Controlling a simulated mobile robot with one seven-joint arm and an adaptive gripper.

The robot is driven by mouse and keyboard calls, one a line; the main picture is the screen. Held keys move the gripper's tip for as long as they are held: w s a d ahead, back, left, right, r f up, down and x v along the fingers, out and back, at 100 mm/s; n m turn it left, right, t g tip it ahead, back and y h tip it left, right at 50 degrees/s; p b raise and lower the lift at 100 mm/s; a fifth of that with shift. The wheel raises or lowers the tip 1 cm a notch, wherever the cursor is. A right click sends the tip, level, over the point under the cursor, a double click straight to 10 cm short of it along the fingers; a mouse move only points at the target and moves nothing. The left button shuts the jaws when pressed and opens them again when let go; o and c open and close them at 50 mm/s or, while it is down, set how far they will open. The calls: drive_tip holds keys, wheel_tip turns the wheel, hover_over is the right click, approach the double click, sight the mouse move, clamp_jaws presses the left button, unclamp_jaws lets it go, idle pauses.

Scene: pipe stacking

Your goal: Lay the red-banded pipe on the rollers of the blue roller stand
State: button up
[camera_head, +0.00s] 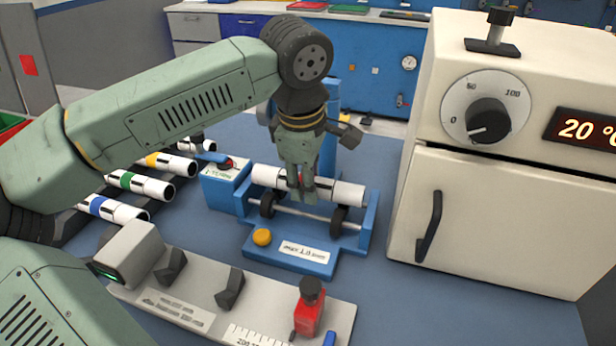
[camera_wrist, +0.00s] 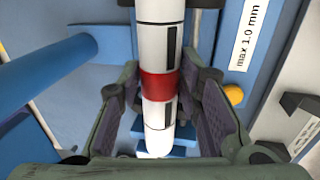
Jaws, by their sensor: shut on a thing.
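The red-banded pipe is white with dark marks; its red band shows between my fingers in the wrist view (camera_wrist: 161,87). In the head view the pipe (camera_head: 343,192) lies level along the rollers of the blue roller stand (camera_head: 262,257). The stand also shows in the wrist view (camera_wrist: 225,50).
Several other banded pipes (camera_head: 125,182) lie on a dark rack at the left. A cream oven (camera_head: 500,215) stands close on the right. A grey measuring fixture (camera_head: 215,300) with a red clamp (camera_head: 308,313) is in front. A blue upright (camera_head: 329,130) rises behind my gripper.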

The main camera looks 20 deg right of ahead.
drive_tip(key=shift+f+b, duration=0.55)
idle(0.7)
drive_tip(key=o, duration=1.3)
drive_tip(key=shift+r, duration=0.1)
drive_tip(key=r, duration=0.4)
drive_tip(key=s+a+r, duration=0.1)
drive_tip(key=r, duration=0.2)
drive_tip(key=s+r, duration=0.1)
drive_tip(key=r, duration=0.3)
drive_tip(key=shift+a+r, duration=0.15)
drive_tip(key=shift+r, duration=0.2)
